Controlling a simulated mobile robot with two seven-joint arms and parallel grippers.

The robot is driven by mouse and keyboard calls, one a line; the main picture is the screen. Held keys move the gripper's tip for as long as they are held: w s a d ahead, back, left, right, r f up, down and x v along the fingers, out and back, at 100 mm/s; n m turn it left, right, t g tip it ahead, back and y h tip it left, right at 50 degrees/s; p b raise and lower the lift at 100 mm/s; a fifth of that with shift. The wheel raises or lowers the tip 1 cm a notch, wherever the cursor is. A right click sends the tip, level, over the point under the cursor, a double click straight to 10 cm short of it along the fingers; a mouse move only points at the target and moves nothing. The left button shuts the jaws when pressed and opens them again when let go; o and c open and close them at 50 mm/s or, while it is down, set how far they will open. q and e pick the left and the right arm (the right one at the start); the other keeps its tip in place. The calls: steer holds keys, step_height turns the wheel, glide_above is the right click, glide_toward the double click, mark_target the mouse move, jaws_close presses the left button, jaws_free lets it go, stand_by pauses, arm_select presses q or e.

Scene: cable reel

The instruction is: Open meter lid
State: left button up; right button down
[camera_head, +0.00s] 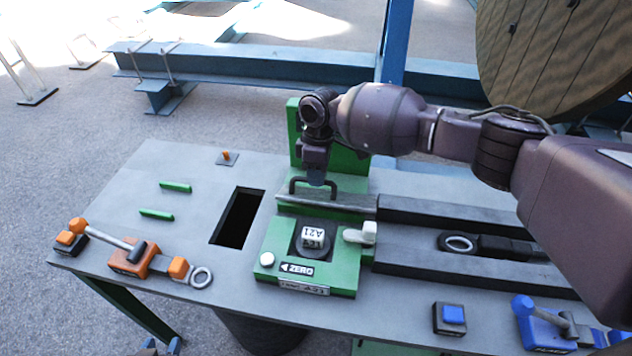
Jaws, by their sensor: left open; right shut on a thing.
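The counter is uncovered. My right gripper (315,180) points down at the handle and is shut on it; its fingertips partly hide the handle. A green upright panel (350,165) stands behind. My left gripper is not in view.
The grey table (150,180) has a rectangular opening (238,218) left of the meter. An orange clamp tool (130,262) lies at the left, two green bars (175,187) behind it. A dark channel (440,215) runs right. A blue switch (452,315) and blue tool (545,330) sit front right.

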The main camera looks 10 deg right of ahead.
steer(key=shift+w+d+f, duration=0.35)
steer(key=shift+w, duration=0.4)
steer(key=c, duration=1.6)
jaws_free()
steer(key=shift+f, duration=0.1)
steer(key=o, duration=0.5)
steer(key=shift+w, duration=0.2)
steer(key=shift+s+r, duration=0.1)
steer(key=shift+r, duration=0.15)
steer(key=r, duration=0.3)
steer(key=w+r, duration=0.1)
steer(key=r, duration=0.3)
steer(key=w+r, duration=0.1)
steer(key=r, duration=0.2)
steer(key=shift+d+r, duration=0.25)
steer(key=shift+d, duration=0.05)
steer(key=shift+c, duration=0.4)
